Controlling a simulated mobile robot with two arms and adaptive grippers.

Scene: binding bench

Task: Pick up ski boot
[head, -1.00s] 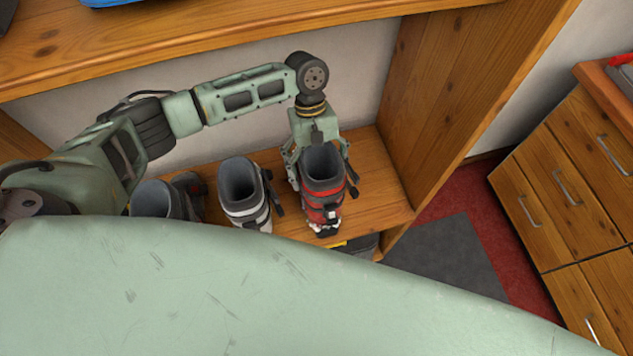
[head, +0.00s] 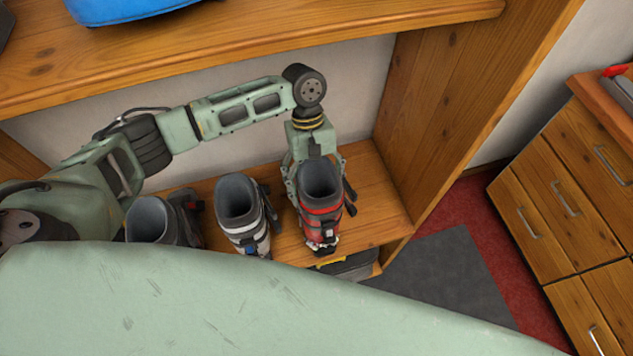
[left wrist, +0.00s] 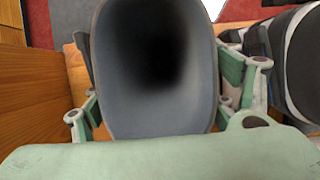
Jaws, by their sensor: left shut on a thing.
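A red and grey ski boot (head: 321,211) stands upright at the right end of the wooden shelf (head: 381,200). My left gripper (head: 318,178) reaches down from behind and is shut on its upper cuff, one finger on each side. In the left wrist view the boot's grey open top (left wrist: 156,75) fills the middle, with the gripper's linkages on both sides; the fingertips are hidden. I cannot tell whether the sole touches the shelf. My right gripper is not in view.
A white and grey boot (head: 241,213) stands close to the left, with a dark grey boot (head: 152,222) beyond it. A wooden side panel (head: 440,100) rises at the right. An upper shelf (head: 250,42) holds a blue object (head: 120,8). Drawers (head: 560,205) stand farther right.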

